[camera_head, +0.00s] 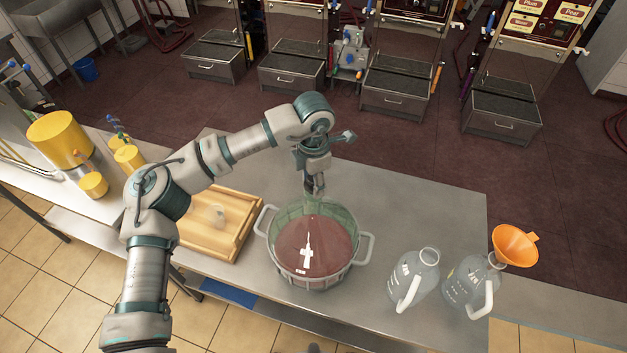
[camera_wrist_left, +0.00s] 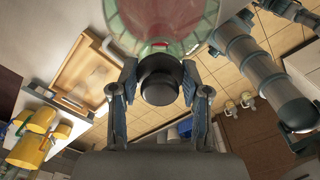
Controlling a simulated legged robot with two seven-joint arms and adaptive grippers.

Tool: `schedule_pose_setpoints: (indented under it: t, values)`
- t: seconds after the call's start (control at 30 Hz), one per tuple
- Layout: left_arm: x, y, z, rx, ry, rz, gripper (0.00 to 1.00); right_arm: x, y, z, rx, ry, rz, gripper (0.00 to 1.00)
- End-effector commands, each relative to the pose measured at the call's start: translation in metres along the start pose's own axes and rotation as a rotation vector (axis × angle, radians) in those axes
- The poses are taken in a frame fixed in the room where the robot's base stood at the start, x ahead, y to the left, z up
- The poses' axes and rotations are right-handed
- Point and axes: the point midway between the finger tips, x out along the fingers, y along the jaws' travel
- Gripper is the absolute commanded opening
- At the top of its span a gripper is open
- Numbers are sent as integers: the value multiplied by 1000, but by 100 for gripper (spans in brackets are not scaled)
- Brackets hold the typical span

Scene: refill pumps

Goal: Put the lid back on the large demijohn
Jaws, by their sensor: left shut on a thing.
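The large demijohn (camera_head: 316,250) stands on the metal table, a clear greenish vessel with dark red liquid, seated in a basket with two side handles. My left gripper (camera_head: 315,188) is over the far side of its top, pointing down. In the left wrist view the gripper (camera_wrist_left: 160,95) is shut on a round black lid (camera_wrist_left: 160,76), with one finger on each side. The demijohn's greenish body (camera_wrist_left: 190,18) shows just beyond the lid. I cannot tell whether the lid touches the neck. My right gripper is not in view.
A wooden tray (camera_head: 190,248) with a small clear object lies left of the demijohn. Two clear jugs (camera_head: 414,276) (camera_head: 470,283) stand to the right, with an orange funnel (camera_head: 514,245) at the farther one. Yellow-topped containers (camera_head: 60,138) stand at far left. The table behind the jugs is clear.

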Motion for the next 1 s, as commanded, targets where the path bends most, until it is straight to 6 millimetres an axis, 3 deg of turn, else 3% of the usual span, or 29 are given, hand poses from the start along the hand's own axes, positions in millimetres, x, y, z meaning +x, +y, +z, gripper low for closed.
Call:
schedule_pose_setpoints:
  t: [0.97,1.0]
  values:
    - [1,0,0,0,0,0,28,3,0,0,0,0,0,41]
    - [1,0,0,0,0,0,49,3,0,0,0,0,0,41]
